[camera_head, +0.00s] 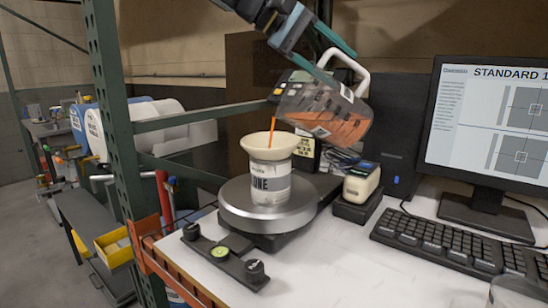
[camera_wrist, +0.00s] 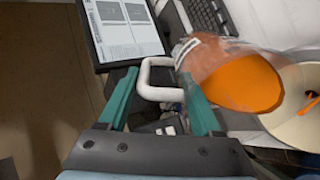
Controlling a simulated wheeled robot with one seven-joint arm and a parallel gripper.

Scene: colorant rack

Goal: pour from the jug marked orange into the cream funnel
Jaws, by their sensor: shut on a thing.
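The clear jug (camera_head: 322,112) holds orange liquid and is tipped to the left above the cream funnel (camera_head: 262,148). A thin orange stream (camera_head: 272,132) runs from the jug's lip into the funnel's mouth. The funnel sits on a labelled white container (camera_head: 270,186) on a round metal plate. My gripper (camera_head: 340,66) is shut on the jug's white handle. In the wrist view the handle (camera_wrist: 146,80) lies between my teal fingers, and the jug (camera_wrist: 225,75) and funnel (camera_wrist: 296,118) show at the right. The jug's marking cannot be read.
The round metal scale plate (camera_head: 240,212) stands on the white bench. A small cream device (camera_head: 362,182), a monitor (camera_head: 495,115) and a keyboard (camera_head: 455,240) are to the right. A green rack post (camera_head: 112,100) rises at the left. The front bench area (camera_head: 340,270) is clear.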

